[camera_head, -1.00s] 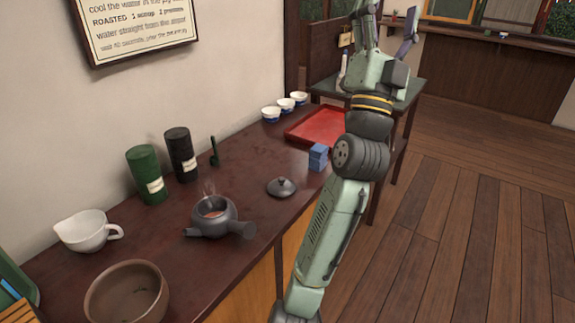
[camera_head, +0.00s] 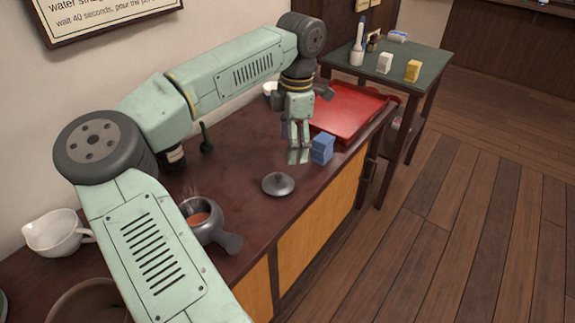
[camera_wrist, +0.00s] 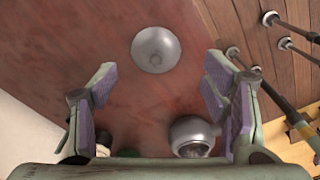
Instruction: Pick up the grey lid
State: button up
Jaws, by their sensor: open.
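The grey lid (camera_head: 278,184) lies knob up on the dark red-brown counter (camera_head: 252,150), between the teapot and a blue box. My gripper (camera_head: 298,158) points down over the counter, behind the lid in the head view and apart from it. In the wrist view the lid (camera_wrist: 156,49) is at the top middle, beyond the open, empty fingers (camera_wrist: 160,95). The grey teapot (camera_head: 212,232) stands uncovered and steaming, with orange-brown liquid inside; part of it is behind my arm. It also shows at the bottom of the wrist view (camera_wrist: 193,130).
A blue box (camera_head: 322,148) stands close to the right of my gripper. A red tray (camera_head: 350,112) lies farther back. A white pitcher (camera_head: 52,234) and a brown bowl (camera_head: 70,308) are at the left. The counter around the lid is clear.

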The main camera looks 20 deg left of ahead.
jog(key=a, duration=0.2)
jog(key=p, duration=0.1)
send_over(278, 175)
jog(key=shift+y, duration=0.3)
jog(key=f, duration=0.4)
jog(key=shift+w+d+f, duration=0.2)
jog(key=shift+d+f, duration=0.1)
jog(key=shift+f, duration=0.05)
jog(key=shift+s+a+f+p, duration=0.15)
jog(key=shift+f+p, duration=0.35)
jog(key=shift+f, duration=0.9)
jog(key=shift+a+f+p, duration=0.15)
jog(key=shift+f+p, duration=0.35)
jog(key=shift+f, duration=0.85)
jog(key=shift+c, duration=0.5)
jog(key=c, duration=0.9)
jog(key=shift+s, duration=0.1)
grip_shut()
jog(key=shift+f, duration=0.1)
